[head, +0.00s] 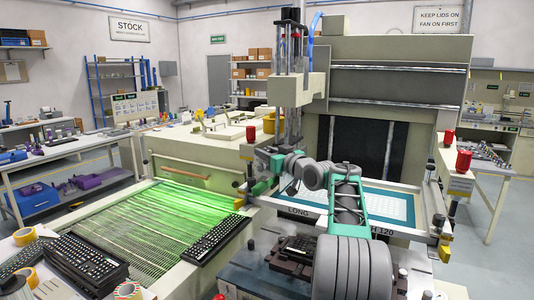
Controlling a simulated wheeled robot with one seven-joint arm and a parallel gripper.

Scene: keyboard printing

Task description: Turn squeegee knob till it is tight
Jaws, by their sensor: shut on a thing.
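My gripper (263,168) is at the left end of the squeegee assembly, beyond my teal and grey arm. It is shut on a knob there, which the hand and wrist mostly hide. Its fingertips are small and hard to make out. A red knob (252,134) stands upright just left of and beyond my gripper, apparently apart from it. Two more red knobs, a far one (448,135) and a near one (464,160), stand at the right end. I cannot tell how tight any knob is.
A printing screen (385,207) lies below, partly behind my arm. A tall print column (290,95) rises behind my wrist. A keyboard (218,240) lies on the green-lit conveyor (150,225) at left. More keyboards (85,265) and tape rolls (24,236) are at the lower left.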

